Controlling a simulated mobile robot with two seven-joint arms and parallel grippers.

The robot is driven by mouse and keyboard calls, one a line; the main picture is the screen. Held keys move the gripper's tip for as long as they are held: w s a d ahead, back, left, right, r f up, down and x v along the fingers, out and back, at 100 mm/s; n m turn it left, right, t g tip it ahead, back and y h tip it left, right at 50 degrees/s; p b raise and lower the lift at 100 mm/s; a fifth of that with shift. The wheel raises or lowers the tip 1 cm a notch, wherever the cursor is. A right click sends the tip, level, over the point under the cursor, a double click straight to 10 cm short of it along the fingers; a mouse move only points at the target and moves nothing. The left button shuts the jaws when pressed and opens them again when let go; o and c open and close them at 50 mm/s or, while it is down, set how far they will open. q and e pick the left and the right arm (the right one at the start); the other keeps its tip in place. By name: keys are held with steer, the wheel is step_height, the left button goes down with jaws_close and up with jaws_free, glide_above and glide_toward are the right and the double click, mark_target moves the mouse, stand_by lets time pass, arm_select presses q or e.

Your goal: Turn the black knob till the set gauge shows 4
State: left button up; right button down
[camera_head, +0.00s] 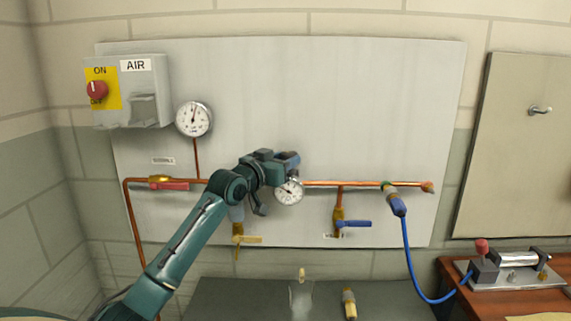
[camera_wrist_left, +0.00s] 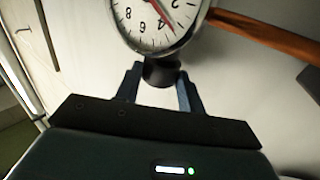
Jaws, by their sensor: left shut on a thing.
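The set gauge (camera_head: 289,190) is a small round white dial on the copper pipe, low in the middle of the grey board. In the left wrist view its dial (camera_wrist_left: 160,18) is cut off by the top edge; its red needle lies close beside the 4, on the right of it in that picture. My left gripper (camera_head: 286,163) is just above the gauge in the head view. In the left wrist view its two fingers (camera_wrist_left: 160,80) are on either side of the black knob (camera_wrist_left: 160,71), shut on it. The knob is hidden in the head view. My right gripper is out of view.
A larger gauge (camera_head: 194,119) and the AIR switch box (camera_head: 137,92) are at upper left. Valves with red (camera_head: 170,186), yellow (camera_head: 248,240) and blue (camera_head: 355,223) handles are along the pipe. A blue hose (camera_head: 411,262) hangs at right.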

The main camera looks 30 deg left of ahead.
arm_select(q)
steer(key=shift+a+f+m+h+b, duration=0.2)
steer(key=shift+a+m+h+b, duration=0.1)
steer(key=shift+m+h+b, duration=0.55)
steer(key=shift+h+b, duration=0.3)
steer(key=shift+h, duration=0.25)
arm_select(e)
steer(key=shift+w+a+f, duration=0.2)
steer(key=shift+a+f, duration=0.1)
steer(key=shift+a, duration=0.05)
arm_select(q)
steer(key=shift+r+m+h+b, duration=0.1)
steer(key=shift+m+h+b, duration=0.3)
steer(key=shift+m, duration=0.05)
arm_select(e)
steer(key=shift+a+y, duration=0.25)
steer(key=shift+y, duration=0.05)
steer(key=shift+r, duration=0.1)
arm_select(q)
steer(key=o, duration=1)
steer(key=shift+g, duration=0.3)
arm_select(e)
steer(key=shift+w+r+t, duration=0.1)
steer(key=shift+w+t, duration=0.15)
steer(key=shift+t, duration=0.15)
